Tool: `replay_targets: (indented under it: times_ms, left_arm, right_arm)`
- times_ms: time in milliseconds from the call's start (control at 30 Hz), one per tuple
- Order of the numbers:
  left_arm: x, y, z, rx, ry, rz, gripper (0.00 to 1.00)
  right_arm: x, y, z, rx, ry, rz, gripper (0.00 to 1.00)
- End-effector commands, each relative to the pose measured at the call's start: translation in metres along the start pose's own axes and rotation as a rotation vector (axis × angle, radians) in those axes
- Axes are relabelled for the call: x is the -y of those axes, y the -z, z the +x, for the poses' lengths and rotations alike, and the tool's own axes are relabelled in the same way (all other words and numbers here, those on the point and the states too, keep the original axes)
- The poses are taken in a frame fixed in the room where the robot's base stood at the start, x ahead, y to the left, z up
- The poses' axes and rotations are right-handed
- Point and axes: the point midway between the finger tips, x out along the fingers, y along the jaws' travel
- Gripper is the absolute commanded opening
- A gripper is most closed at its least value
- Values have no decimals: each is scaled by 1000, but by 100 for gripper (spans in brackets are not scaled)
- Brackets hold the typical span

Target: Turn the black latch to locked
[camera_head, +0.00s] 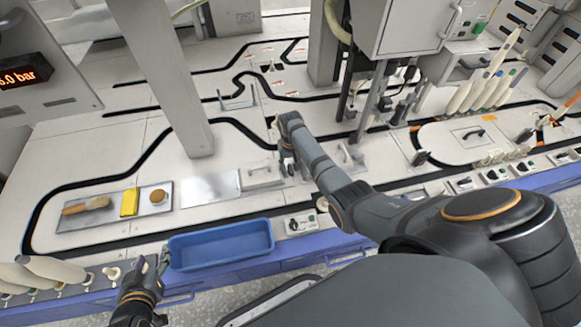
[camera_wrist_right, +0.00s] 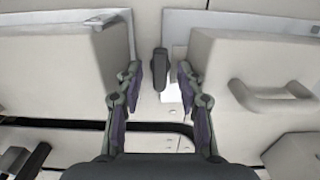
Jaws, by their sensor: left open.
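The black latch (camera_wrist_right: 160,70) shows in the right wrist view as a small dark upright handle on a pale panel, between two light grey blocks. My right gripper (camera_wrist_right: 158,80) is open, with one fingertip on each side of the latch. I see a gap on both sides, and I cannot tell how far ahead of the fingertips the latch lies. In the head view the right gripper (camera_head: 286,165) is mostly hidden behind its own arm, and I cannot make out the latch there. My left gripper (camera_head: 151,266) is open and empty beside the left end of the blue bin.
A blue bin (camera_head: 222,262) stands at the bench's front edge. A grey tray (camera_head: 85,219) holds a brush (camera_head: 87,206), a yellow sponge (camera_head: 129,202) and a round piece (camera_head: 158,196). A grey post (camera_head: 165,75) rises behind. A light grey block with a handle (camera_wrist_right: 285,95) flanks the right gripper.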

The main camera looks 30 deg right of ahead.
Motion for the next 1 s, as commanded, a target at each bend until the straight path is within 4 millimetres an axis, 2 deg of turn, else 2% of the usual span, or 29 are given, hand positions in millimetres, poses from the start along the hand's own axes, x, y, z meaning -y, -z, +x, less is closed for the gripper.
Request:
replay_targets:
  times_ms: [333, 600, 900, 1000]
  left_arm:
    - [0, 6, 0, -24, 1, 2, 53]
    - [0, 6, 0, -24, 1, 3, 53]
    - [0, 6, 0, -18, 1, 2, 53]
    - [0, -3, -1, 19, -1, -1, 53]
  right_arm:
    - [0, 0, 1, 0, 0, 0, 38]
    - [0, 0, 1, 0, 0, 0, 1]
    - [0, 0, 1, 0, 0, 3, 0]
    - [0, 0, 0, 1, 0, 12, 0]
